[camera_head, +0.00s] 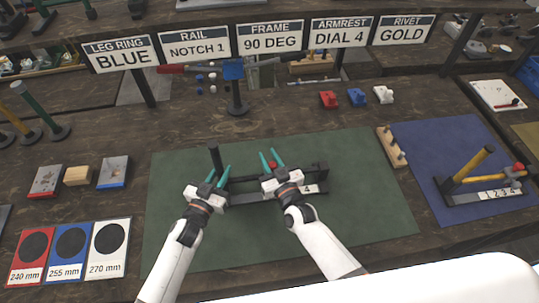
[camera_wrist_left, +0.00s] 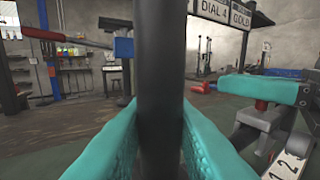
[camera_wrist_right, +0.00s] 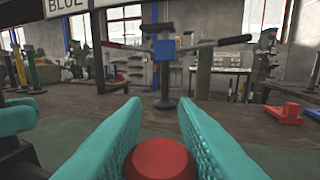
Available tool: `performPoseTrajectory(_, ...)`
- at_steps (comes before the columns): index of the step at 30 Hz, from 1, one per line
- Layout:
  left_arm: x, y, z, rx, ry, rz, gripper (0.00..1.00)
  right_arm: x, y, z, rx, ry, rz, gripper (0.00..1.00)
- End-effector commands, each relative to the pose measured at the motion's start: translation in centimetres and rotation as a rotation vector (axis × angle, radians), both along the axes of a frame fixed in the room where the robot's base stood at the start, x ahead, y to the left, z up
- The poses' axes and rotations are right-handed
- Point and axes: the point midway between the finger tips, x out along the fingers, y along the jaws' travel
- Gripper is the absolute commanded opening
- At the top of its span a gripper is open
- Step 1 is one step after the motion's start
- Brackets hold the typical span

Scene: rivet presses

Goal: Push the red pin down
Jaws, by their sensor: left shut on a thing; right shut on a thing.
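The red pin (camera_wrist_right: 160,160) has a round red top and sits between the teal fingers of my right gripper (camera_wrist_right: 160,125) in the right wrist view. In the head view a bit of its red (camera_head: 272,163) shows between that gripper's fingertips. My right gripper is shut on it. My left gripper (camera_wrist_left: 160,140) is shut on an upright black post (camera_wrist_left: 160,70), which also shows in the head view (camera_head: 215,158). Post and pin are at a dark fixture (camera_head: 240,182) with a white number plate, partly hidden by my arms. The pin's lower part is hidden.
The fixture stands on a green mat (camera_head: 370,215). A wooden block with pegs (camera_head: 391,147) lies at the mat's right edge. A second fixture with a yellow handle (camera_head: 480,190) stands on the blue mat. Red, blue and white parts (camera_head: 357,97) stand behind.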

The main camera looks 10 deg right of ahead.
Motion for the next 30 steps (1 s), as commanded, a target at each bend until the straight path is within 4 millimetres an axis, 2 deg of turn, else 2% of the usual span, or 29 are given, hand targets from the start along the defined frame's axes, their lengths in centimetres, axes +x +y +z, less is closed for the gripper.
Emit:
performPoseTrajectory(8,0.0,-0.1,0.1,-0.002,-0.003,-0.002,0.0,0.0,-0.1,-0.6,-0.003,0.007,0.001,0.0)
performPoseTrajectory(9,0.0,-0.1,0.1,-0.002,-0.003,-0.002,0.0,-0.1,-0.1,-0.6,-0.003,0.008,0.001,0.31)
performPoseTrajectory(12,0.0,-0.1,0.1,-0.002,-0.003,-0.002,0.0,-0.1,-0.1,-0.6,-0.003,0.007,0.001,0.47)
performPoseTrajectory(23,0.0,0.0,0.1,-0.002,-0.003,0.0,0.0,-0.5,-0.1,-0.5,-0.001,0.004,0.001,0.48)
performPoseTrajectory(26,0.0,0.0,0.1,-0.001,-0.002,0.0,0.0,-1.7,-0.5,-0.5,-0.001,0.005,0.001,0.48)
performPoseTrajectory(30,0.1,0.0,0.1,-0.001,-0.002,0.001,0.0,-4.4,-1.2,-0.5,-0.001,0.006,0.001,0.48)
